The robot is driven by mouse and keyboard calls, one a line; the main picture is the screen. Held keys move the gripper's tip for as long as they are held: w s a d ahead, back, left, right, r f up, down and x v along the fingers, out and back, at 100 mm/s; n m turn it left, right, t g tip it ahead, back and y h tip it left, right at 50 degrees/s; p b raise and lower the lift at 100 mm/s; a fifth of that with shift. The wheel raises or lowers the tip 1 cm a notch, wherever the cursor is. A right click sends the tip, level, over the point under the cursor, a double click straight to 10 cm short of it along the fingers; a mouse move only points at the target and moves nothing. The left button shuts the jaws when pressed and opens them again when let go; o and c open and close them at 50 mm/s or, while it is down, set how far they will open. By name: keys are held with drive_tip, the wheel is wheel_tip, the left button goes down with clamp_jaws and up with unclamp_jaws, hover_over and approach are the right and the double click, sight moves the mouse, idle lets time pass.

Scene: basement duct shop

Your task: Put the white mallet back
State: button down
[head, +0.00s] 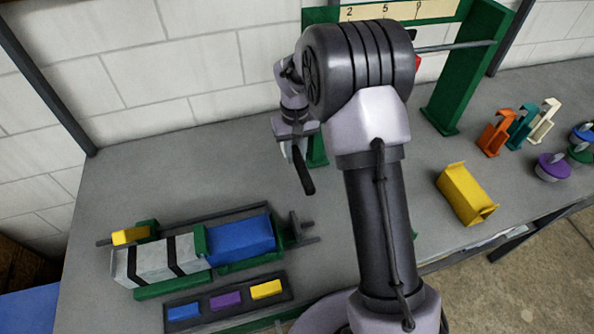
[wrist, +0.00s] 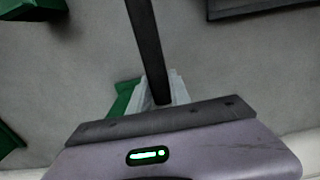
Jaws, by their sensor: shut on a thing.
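My gripper (head: 292,148) hangs above the bench, left of my arm, close in front of the left post of the green rack. It is shut on a dark handle (head: 303,174), which points down and tilts. In the wrist view the same handle (wrist: 147,45) runs up from between the pale fingers (wrist: 162,90). I take it for the white mallet's handle, but its head does not show clearly in either view. The green rack (head: 455,85) has a pale label strip (head: 395,12) with numbers 2, 5, 9 and a grey bar. A red thing shows partly behind my arm.
A white-and-blue assembly on green supports (head: 150,290) and a dark tray (head: 198,311) with coloured blocks lie front left. A yellow bracket (head: 462,192), orange, teal and white clips (head: 495,135) and round purple, green and blue pieces stand right. The left back bench is clear.

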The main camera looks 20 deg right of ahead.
sight(297, 151)
drive_tip(key=shift+d+f+b, duration=0.2)
drive_tip(key=shift+f+b, duration=1.05)
drive_tip(key=shift+f, duration=2.35)
drive_tip(key=c, duration=1.2)
unclamp_jaws()
drive_tip(key=shift+r, duration=0.1)
wheel_tip(297, 151, up, 12)
drive_tip(key=p, duration=0.4)
drive_tip(key=shift+r, duration=0.1)
drive_tip(key=s+a+r+m+t+y, duration=0.1)
drive_tip(key=s+a+r+t, duration=0.1)
drive_tip(key=s+r, duration=0.65)
drive_tip(key=s+a+r+m+t, duration=0.2)
drive_tip(key=s+a+r, duration=0.1)
drive_tip(key=s+r, duration=0.6)
drive_tip(key=s+a+m+t+y, duration=0.1)
drive_tip(key=s+a+t, duration=0.1)
drive_tip(key=s, duration=0.9)
drive_tip(key=shift+s, duration=0.25)
